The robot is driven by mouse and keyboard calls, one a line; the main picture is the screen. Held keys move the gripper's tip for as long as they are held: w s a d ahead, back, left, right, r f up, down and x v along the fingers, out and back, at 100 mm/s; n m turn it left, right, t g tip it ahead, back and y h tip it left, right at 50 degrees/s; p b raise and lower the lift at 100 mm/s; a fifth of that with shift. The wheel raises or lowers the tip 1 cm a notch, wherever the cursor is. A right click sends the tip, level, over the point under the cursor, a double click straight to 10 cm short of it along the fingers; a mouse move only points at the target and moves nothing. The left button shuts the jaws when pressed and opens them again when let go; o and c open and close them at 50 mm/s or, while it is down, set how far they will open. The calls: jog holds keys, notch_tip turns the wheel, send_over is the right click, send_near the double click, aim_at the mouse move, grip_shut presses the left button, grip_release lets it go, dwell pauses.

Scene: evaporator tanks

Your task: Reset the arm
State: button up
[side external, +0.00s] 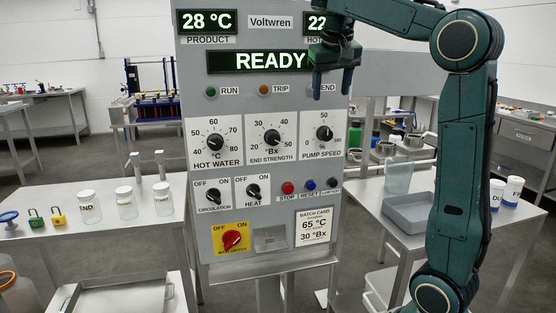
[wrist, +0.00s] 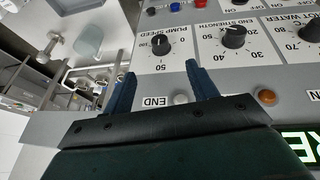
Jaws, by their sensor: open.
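My gripper (side external: 332,90) is open and empty, fingers pointing down, in front of the upper right of the grey control panel (side external: 190,85). It covers part of the right-hand display and the area by the END label. In the wrist view my gripper (wrist: 161,72) has its two blue fingers apart, with the white END lamp (wrist: 181,99) between them and the pump speed knob (wrist: 160,46) beyond. I cannot tell whether the fingers touch the panel. The green display (side external: 270,61) reads READY and the product display (side external: 207,21) reads 28 °C.
The panel carries the hot water knob (side external: 216,142), the red main switch (side external: 231,239) and a batch card (side external: 314,227). Glass jars (side external: 126,203) and padlocks (side external: 58,217) stand on the left table. A grey tray (side external: 408,212) and two white tubs (side external: 511,192) are at right.

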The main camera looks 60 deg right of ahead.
jog(key=s+a+f+n+t+y, duration=0.1)
jog(key=s+a+f+n, duration=0.3)
jog(key=a+f, duration=0.5)
jog(key=s+a+f+n+t+y, duration=0.2)
jog(key=s+a+f, duration=0.6)
jog(key=a, duration=0.6)
jog(key=f+n+y, duration=0.1)
jog(key=n, duration=0.1)
jog(key=shift+s+a+f+n, duration=0.15)
jog(key=shift+a+f+n, duration=0.05)
jog(key=shift+a+n, duration=0.15)
